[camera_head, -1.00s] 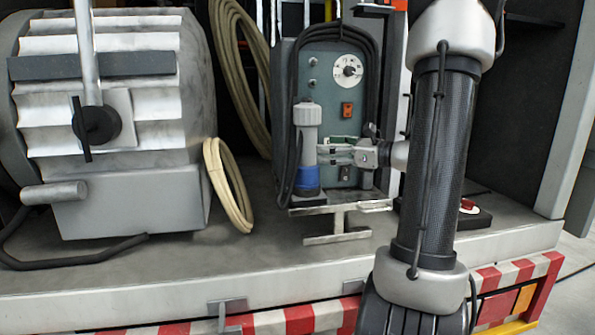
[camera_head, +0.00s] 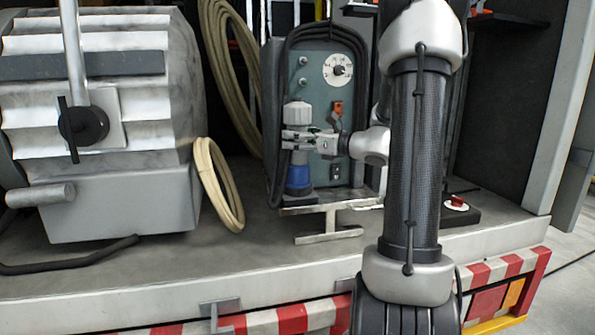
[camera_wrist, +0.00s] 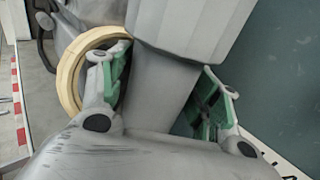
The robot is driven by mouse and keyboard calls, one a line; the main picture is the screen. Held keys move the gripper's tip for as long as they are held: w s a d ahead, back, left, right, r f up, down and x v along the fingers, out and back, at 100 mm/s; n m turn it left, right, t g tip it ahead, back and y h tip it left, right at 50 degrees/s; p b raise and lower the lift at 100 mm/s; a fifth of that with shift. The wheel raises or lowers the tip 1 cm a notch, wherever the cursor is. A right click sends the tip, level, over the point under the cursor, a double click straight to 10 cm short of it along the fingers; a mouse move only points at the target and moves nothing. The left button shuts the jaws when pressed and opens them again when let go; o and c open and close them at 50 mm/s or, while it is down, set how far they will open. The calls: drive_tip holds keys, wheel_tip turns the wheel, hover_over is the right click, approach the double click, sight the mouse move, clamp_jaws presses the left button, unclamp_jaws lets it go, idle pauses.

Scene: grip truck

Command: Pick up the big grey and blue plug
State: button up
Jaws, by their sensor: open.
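The big grey and blue plug (camera_head: 299,176) stands upright in front of the teal control box, grey on top with a blue ring low down. My gripper (camera_head: 297,139) reaches it from the right, at the grey part just under its wide top. In the wrist view, the plug's wide grey part (camera_wrist: 195,25) and narrower neck (camera_wrist: 157,90) lie between my two green-padded fingers. A gap shows on the right finger's side; on the left the finger is close to the neck, and contact cannot be told. My gripper is open. The blue part is hidden in the wrist view.
The teal control box (camera_head: 312,75) with a dial stands right behind the plug. A metal bracket (camera_head: 330,222) juts out below it. A coiled beige hose (camera_head: 222,190) and a large ribbed drum (camera_head: 95,120) are to the left. A red button (camera_head: 456,203) sits to the right.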

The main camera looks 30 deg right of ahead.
sight(306, 126)
clamp_jaws()
drive_tip(key=shift+r, duration=0.15)
drive_tip(key=shift+r, duration=1.65)
drive_tip(key=r+v, duration=0.1)
drive_tip(key=v, duration=1.7)
drive_tip(key=shift+a, duration=0.1)
